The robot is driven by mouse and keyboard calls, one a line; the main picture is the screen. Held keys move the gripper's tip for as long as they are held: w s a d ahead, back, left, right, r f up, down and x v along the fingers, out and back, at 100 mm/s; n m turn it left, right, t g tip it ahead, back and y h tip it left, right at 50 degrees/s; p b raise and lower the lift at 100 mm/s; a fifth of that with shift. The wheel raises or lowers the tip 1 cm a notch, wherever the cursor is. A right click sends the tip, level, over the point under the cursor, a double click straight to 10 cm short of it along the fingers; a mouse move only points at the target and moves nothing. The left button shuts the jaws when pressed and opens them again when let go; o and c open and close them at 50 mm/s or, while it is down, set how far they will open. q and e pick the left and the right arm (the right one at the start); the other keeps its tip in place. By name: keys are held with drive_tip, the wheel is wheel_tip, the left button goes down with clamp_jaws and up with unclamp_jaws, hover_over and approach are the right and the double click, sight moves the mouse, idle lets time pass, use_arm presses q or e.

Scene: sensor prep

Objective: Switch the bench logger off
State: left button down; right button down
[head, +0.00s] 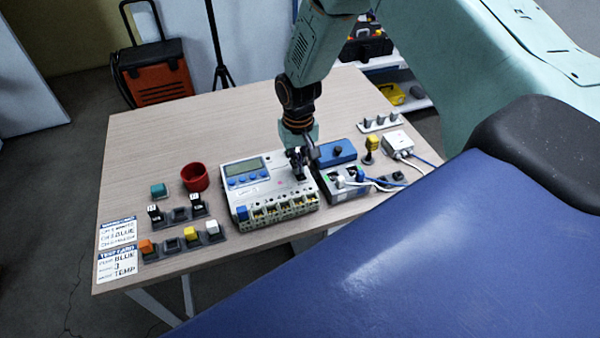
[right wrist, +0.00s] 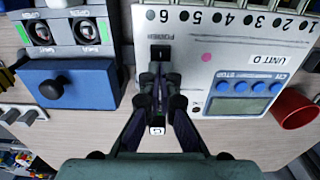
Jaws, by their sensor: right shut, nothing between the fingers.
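The bench logger is a white box (head: 243,197) on the table, with a display, a row of blue buttons and several terminals along its near edge. It also shows in the right wrist view (right wrist: 205,75), upside down. Its black switch (right wrist: 161,52), labelled POWER, sits on the top face near one side edge. My right gripper (head: 298,163) is over that side of the logger. In the right wrist view its shut, empty fingertips (right wrist: 158,72) are right beside the switch; I cannot tell whether they touch it. The switch's setting is unclear. My left gripper is not in view.
A blue box with a dark knob (head: 337,153) and a grey connector box with cables (head: 347,190) stand close right of the logger. A red cup (head: 195,178), small blocks in holders and two cards (head: 117,264) lie left. The table's far left is clear.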

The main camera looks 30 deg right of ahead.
drive_tip(key=shift+r+p, duration=3.1)
drive_tip(key=shift+r, duration=0.4)
drive_tip(key=shift+f, duration=0.15)
drive_tip(key=shift+n, duration=0.3)
drive_tip(key=s+a+f, duration=0.1)
drive_tip(key=s, duration=0.1)
drive_tip(key=s+a+f, duration=0.1)
drive_tip(key=s+f, duration=0.1)
drive_tip(key=s+a+f, duration=0.1)
drive_tip(key=s, duration=0.1)
drive_tip(key=shift+s+a+f, duration=0.25)
drive_tip(key=shift+s+f, duration=0.05)
drive_tip(key=shift+f, duration=0.1)
drive_tip(key=s+a+f+n, duration=0.1)
drive_tip(key=s+a, duration=0.1)
drive_tip(key=s, duration=1.1)
drive_tip(key=s+a+f+n, duration=0.1)
drive_tip(key=s+a, duration=0.2)
drive_tip(key=s, duration=1)
wheel_tip(320, 180, down, 19)
drive_tip(key=b, duration=1.9)
drive_tip(key=shift+w+d, duration=0.2)
drive_tip(key=shift+w, duration=0.25)
